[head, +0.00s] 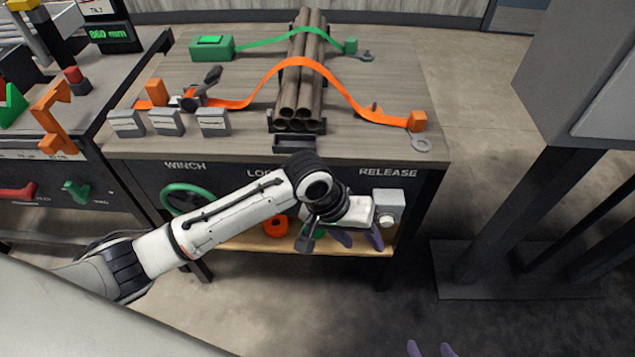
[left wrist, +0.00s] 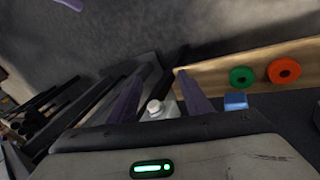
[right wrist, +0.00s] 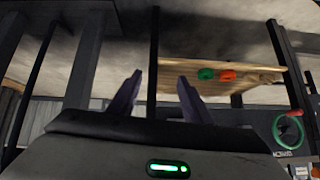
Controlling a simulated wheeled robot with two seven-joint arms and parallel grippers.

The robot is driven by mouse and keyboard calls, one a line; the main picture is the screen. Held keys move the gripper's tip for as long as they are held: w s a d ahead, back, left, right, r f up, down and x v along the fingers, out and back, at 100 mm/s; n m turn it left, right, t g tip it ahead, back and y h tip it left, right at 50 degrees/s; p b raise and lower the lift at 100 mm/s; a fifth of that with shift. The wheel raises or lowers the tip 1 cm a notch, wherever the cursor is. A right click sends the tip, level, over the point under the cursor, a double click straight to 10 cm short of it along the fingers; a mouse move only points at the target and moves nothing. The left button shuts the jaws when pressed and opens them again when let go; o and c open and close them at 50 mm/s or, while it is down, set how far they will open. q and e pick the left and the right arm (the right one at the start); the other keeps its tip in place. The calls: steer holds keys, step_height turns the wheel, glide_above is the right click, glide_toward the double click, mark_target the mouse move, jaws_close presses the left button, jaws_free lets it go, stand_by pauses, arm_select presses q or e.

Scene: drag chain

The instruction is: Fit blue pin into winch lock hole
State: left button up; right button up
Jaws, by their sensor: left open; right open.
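A small blue block (left wrist: 236,101) shows to the right of the left fingers in the left wrist view; it may be the blue pin, but I cannot tell. It is not visible in the head view. The winch panel with its green handwheel (head: 186,198) is on the bench front at left. The lock area beside it is partly hidden by my left arm, and I cannot make out its hole. My left gripper (head: 362,247) is open and empty in front of the release button box (head: 389,205). My right gripper (head: 430,350) is open and empty at the bottom edge.
The bench top (head: 245,70) carries strapped pipes (head: 301,72) and orange and green straps. Several grey blocks line its front left. An orange ring (head: 276,227) and a green ring (left wrist: 241,76) are on the lower shelf. A dark post stands right; open floor lies in front.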

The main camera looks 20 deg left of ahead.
arm_select(q)
steer(key=w+a+r+n+g+y+b, duration=0.1)
steer(key=w+a+r+n+g+y, duration=0.25)
steer(key=a+r, duration=0.6)
steer(key=shift+t+y, duration=0.55)
steer(key=shift+t, duration=0.2)
steer(key=f, duration=0.3)
steer(key=f+b, duration=0.1)
steer(key=f, duration=0.2)
steer(key=w+a+f+b, duration=0.1)
steer(key=f, duration=0.3)
steer(key=shift+s, duration=0.1)
steer(key=c, duration=1.1)
steer(key=o, duration=0.3)
jaws_close()
